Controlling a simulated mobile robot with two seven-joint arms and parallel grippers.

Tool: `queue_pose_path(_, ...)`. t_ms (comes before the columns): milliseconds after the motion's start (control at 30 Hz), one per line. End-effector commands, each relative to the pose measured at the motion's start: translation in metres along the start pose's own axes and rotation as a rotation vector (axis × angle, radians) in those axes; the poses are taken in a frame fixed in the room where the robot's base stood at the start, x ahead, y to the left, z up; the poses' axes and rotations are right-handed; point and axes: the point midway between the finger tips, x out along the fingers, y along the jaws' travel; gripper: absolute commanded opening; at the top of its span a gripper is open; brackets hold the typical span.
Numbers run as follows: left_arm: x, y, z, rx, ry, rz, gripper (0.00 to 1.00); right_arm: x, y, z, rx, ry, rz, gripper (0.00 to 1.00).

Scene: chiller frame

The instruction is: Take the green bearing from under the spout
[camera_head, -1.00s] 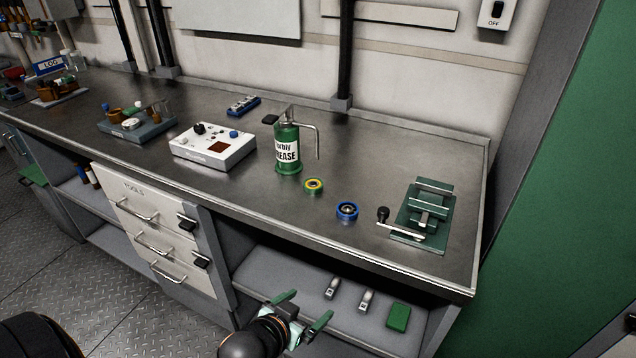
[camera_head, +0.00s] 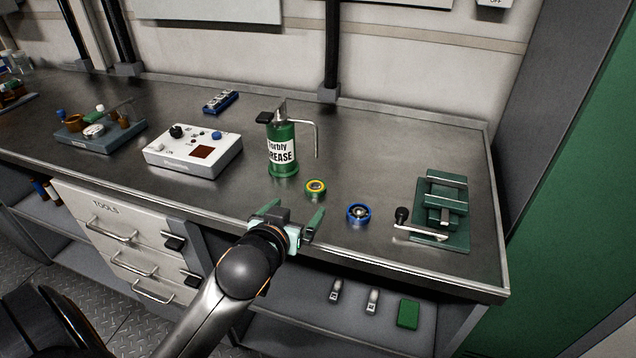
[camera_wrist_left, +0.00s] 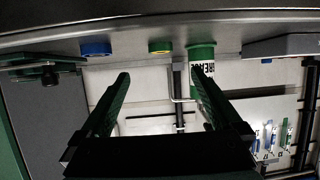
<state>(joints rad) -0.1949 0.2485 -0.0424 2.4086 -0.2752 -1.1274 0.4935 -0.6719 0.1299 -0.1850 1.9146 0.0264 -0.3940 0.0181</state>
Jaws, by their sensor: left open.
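The green bearing (camera_head: 315,188), a small ring with a yellow inner band, lies on the bench just in front of the grease dispenser (camera_head: 282,150). The dispenser's spout (camera_head: 316,138) curves down above it. My left gripper (camera_head: 293,212) is open and empty at the bench's front edge, a little nearer and left of the bearing. In the left wrist view, which appears upside down, the bearing (camera_wrist_left: 160,46) shows between the two open fingers (camera_wrist_left: 160,80), ahead and apart from them. My right gripper is not in view.
A blue bearing (camera_head: 358,213) lies right of the green one, with a green clamp fixture (camera_head: 440,212) further right. A white control box (camera_head: 194,152) stands left of the dispenser. Below are drawers (camera_head: 125,235) and a shelf (camera_head: 300,292) with small items.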

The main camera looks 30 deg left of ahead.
Motion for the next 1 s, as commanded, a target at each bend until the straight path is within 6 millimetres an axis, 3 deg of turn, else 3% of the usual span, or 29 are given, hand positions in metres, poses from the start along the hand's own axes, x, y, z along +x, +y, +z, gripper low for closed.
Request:
queue_pose_path(400, 0.061, 0.0, -0.001, -0.001, 0.001, -0.001, 0.99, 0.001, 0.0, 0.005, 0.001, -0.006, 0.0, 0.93)
queue_pose_path(667, 0.078, -0.001, -0.001, 0.0, 0.002, -0.001, 0.99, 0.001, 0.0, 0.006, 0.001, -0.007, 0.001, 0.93)
queue_pose_path(1000, 0.12, -0.002, -0.002, 0.0, -0.001, -0.001, 0.99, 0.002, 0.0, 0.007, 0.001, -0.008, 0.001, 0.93)
